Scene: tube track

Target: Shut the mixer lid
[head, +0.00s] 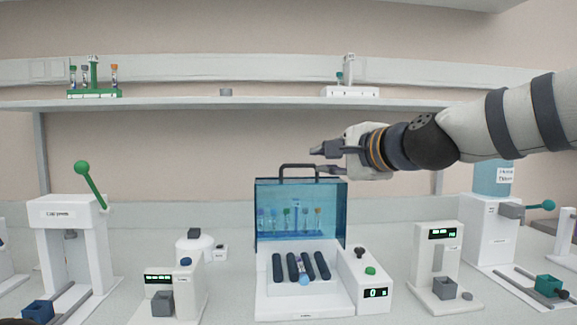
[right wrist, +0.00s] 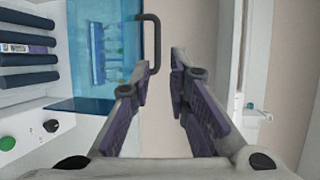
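The mixer (head: 292,299) stands at the middle of the bench, with dark rollers (head: 301,267) and a tube with a blue cap (head: 303,279) on them. Its clear blue lid (head: 300,212) stands raised upright at the back, with a dark handle (head: 299,166) on its top edge. My right gripper (head: 318,160) is at the handle's right end, fingers pointing left. In the right wrist view the gripper (right wrist: 162,72) is open and empty, with the handle (right wrist: 154,40) just ahead of its fingers. My left gripper is not in view.
The mixer's control box (head: 369,285) has a green button and a display. A capping press (head: 68,235) stands left, other devices (head: 439,265) right. A shelf (head: 220,103) behind carries tube racks (head: 95,93). Free air lies in front of the lid.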

